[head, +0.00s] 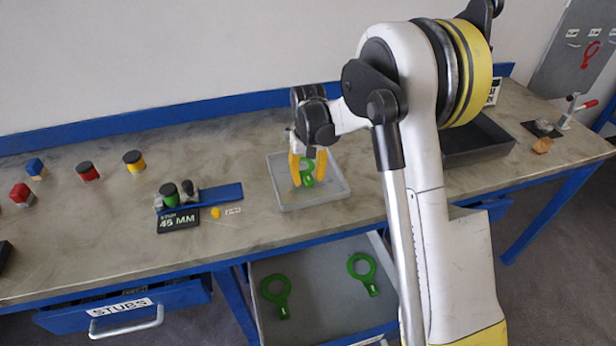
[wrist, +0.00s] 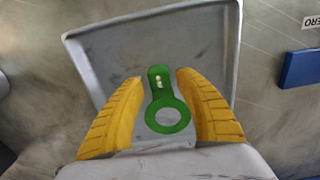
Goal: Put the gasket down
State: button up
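A green gasket (head: 307,173), a ring with a tab, is in a shallow grey tray (head: 318,196) on the bench. In the wrist view the gasket (wrist: 160,80) lies between the yellow fingers, tab pointing away, with two pale dots on the tab. The grey tray (wrist: 95,50) spreads behind it. My gripper (head: 308,175) points down into the tray. In the wrist view its fingers (wrist: 158,76) stand apart, with a gap on each side of the tab. The gasket appears to rest on the tray floor; the ring's near edge is close to my gripper's body.
Two more green gaskets (head: 276,294) (head: 362,272) lie in an open drawer below. A blue plate (head: 215,195) with a green-topped stub and a "45 MM" sign (head: 179,220) is left of the tray. A dark bin (head: 475,138) stands right. Coloured stubs (head: 88,170) stand far left.

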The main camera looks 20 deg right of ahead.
notch_tip(320, 180, up, 12)
jog(key=p, duration=0.4)
jog(key=s+r+t, duration=0.3)
jog(key=s+r, duration=0.7)
jog(key=s, duration=0.1)
jog(key=s+t, duration=0.4)
jog(key=s, duration=1.2)
jog(key=shift+s+f, duration=0.25)
jog(key=shift+f, duration=0.1)
